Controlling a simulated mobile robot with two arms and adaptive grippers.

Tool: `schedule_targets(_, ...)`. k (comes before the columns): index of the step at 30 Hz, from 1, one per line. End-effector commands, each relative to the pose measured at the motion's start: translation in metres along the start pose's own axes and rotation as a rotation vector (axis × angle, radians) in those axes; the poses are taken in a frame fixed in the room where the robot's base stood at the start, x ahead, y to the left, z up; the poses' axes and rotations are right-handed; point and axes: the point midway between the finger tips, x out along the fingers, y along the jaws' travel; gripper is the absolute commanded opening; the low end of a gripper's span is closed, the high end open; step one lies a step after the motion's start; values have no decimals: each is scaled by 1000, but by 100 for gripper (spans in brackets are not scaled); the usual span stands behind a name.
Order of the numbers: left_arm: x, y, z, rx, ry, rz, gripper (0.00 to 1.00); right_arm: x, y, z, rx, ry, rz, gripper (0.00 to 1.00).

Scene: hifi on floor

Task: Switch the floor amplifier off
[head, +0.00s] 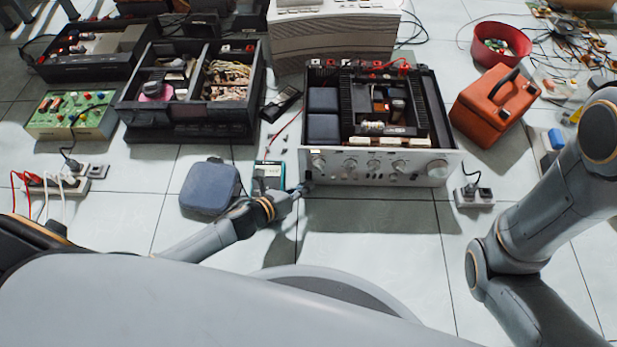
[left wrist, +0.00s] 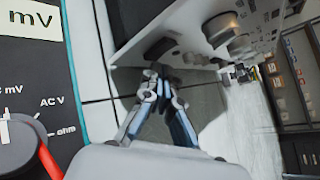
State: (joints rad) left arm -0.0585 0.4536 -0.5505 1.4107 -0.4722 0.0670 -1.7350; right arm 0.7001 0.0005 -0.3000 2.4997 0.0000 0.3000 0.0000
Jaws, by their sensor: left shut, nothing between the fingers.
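The amplifier (head: 378,168) stands on the tiled floor with its lid off, its silver front panel with a row of knobs facing me. My left gripper (head: 304,188) is shut and empty, at the lower left corner of this panel. In the left wrist view its fingertips (left wrist: 160,72) are together, close to the underside of the panel (left wrist: 195,20) and a dark round knob (left wrist: 160,48). I cannot tell whether the fingers touch the panel. Which control is the power switch, and its position, cannot be told. My right arm shows at the right; its gripper is out of view.
A teal-edged multimeter (head: 268,175) lies left of the gripper, near a blue-grey pouch (head: 209,187). An orange case (head: 494,107) stands right of the amplifier. Power strips (head: 474,196) lie at either side. The floor in front of the amplifier is clear.

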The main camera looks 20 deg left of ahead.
Motion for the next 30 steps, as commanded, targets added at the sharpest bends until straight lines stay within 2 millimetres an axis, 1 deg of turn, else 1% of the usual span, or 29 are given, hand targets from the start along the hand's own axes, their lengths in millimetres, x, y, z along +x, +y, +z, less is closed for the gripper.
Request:
schedule_targets(21,4,3,3,0,0,0,0,-1,0,0,0,0,0,0)
schedule_targets(30,-4,-3,-2,-1,1,0,0,4,1,1,0,0,0,0)
